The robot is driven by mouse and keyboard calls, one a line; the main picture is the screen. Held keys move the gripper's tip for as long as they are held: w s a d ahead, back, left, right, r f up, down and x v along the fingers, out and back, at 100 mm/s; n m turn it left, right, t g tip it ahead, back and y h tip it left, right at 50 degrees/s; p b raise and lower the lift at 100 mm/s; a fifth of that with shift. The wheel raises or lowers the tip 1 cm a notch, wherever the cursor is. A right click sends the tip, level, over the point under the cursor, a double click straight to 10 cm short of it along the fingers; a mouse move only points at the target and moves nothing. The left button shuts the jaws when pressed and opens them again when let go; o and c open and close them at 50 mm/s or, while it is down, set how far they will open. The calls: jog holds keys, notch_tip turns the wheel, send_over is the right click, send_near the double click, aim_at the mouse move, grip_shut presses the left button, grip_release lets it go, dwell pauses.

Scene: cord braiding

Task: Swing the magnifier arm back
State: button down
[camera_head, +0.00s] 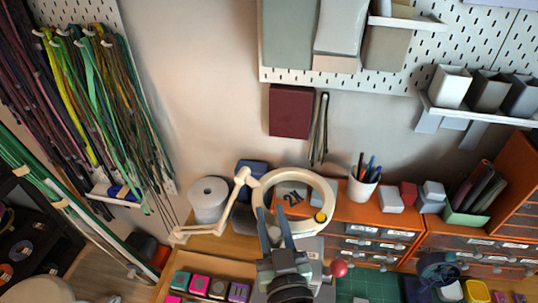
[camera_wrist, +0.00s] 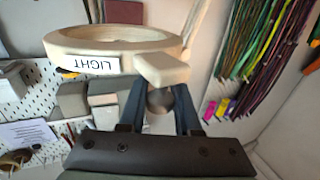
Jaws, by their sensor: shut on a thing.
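The magnifier arm (camera_head: 240,188) is a cream jointed arm. It runs from a low foot at the left up to an elbow and ends in a cream magnifier ring (camera_head: 331,190). In the wrist view the ring (camera_wrist: 170,45) carries a LIGHT label, with a cream block at its near edge. My gripper (camera_head: 271,212) is at the ring's lower left in the head view. Its fingers are shut on the magnifier; in the wrist view a rounded part shows between them (camera_wrist: 160,100), just below the cream block. The exact contact is partly hidden.
A white roll (camera_head: 208,199) stands behind the arm at the left. A pen cup (camera_head: 363,186) and small boxes stand on orange drawers to the right. A red ball (camera_head: 339,268) is near my gripper. Colored blocks (camera_head: 200,284) lie at front left. Cords hang at the far left.

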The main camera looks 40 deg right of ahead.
jog(key=shift+a, duration=0.1)
jog(key=c, duration=0.6)
grip_release()
jog(key=shift+s+a+f+b, duration=0.15)
jog(key=shift+s+a+b, duration=0.05)
jog(key=shift+s+b, duration=0.2)
jog(key=b+v, duration=0.4)
jog(key=v, duration=0.8)
jog(key=shift+w, duration=0.1)
